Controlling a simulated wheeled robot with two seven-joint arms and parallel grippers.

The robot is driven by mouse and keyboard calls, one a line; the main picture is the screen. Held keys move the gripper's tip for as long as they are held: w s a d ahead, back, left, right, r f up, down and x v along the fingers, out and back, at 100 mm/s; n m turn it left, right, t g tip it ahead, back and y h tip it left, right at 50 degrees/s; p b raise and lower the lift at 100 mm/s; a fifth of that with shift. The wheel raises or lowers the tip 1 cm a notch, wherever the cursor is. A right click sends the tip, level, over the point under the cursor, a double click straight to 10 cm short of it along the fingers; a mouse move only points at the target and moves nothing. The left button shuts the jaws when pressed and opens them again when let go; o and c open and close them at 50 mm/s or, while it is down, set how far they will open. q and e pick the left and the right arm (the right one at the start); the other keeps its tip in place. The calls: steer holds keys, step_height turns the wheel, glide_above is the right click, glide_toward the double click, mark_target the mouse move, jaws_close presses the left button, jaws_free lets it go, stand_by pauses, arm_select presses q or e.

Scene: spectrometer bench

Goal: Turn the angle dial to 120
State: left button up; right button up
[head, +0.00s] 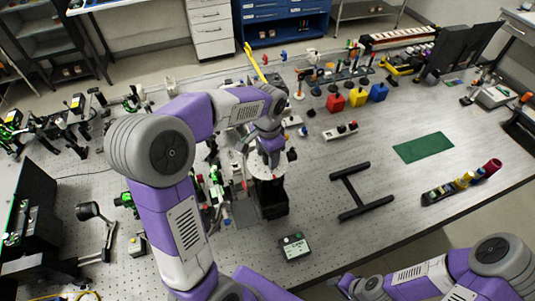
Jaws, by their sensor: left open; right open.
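A pale round disc, which looks like the angle dial (253,171), sits on top of a dark block (273,199) near the middle of the bench. My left gripper (272,158) points down at the dial's right side. It covers part of the disc, and I cannot tell whether its fingers touch it. The dial's marks and reading are too small to make out. My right gripper (345,286) is low at the bottom edge, well away from the dial, with nothing visible in it.
A small box with a green display (295,247) stands in front of the dark block. A black H-shaped frame (360,190) and a green mat (423,147) lie to the right. Optics crowd the left side. Bare bench surrounds the mat.

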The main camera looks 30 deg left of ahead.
arm_select(q)
step_height(320, 180, up, 8)
steer(key=shift+f, duration=0.2)
stand_by(0.6)
